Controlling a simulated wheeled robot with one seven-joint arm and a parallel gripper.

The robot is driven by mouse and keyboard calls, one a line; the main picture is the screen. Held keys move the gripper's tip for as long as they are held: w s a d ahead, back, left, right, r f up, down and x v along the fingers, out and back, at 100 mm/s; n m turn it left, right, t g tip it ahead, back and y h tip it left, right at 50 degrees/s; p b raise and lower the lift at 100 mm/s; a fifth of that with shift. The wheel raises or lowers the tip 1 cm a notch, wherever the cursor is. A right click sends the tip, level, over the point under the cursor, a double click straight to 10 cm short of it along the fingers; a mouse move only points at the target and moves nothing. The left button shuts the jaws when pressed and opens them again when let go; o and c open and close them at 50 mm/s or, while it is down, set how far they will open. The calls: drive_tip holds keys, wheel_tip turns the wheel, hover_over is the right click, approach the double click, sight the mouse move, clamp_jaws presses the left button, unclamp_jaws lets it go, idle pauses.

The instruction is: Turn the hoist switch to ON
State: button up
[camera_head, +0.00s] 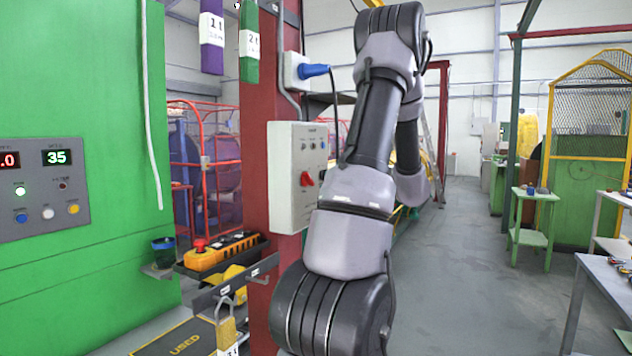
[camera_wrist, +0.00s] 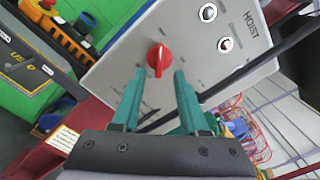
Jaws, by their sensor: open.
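The hoist switch is a red rotary knob (camera_wrist: 158,59) on a light grey control box (camera_wrist: 205,52) marked HOIST in the wrist view. Its raised grip runs roughly up and down in that view; the small position labels are too blurred to read. In the head view the red knob (camera_head: 306,179) sits low on the grey box (camera_head: 285,205), which is fixed to a red column. My gripper (camera_wrist: 159,74) has two green fingers, open and empty, with tips just short of the knob, one to each side. In the head view my arm hides the gripper.
Above the box is a socket with a blue plug (camera_head: 313,71) and hanging cable. An orange pendant (camera_head: 222,250) with a red button lies on a shelf left of the column. A green machine panel (camera_head: 75,270) stands at left. The floor (camera_head: 470,270) at right is clear.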

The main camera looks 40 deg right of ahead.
sight(312, 179)
drive_tip(key=shift+x, duration=2.6)
clamp_jaws()
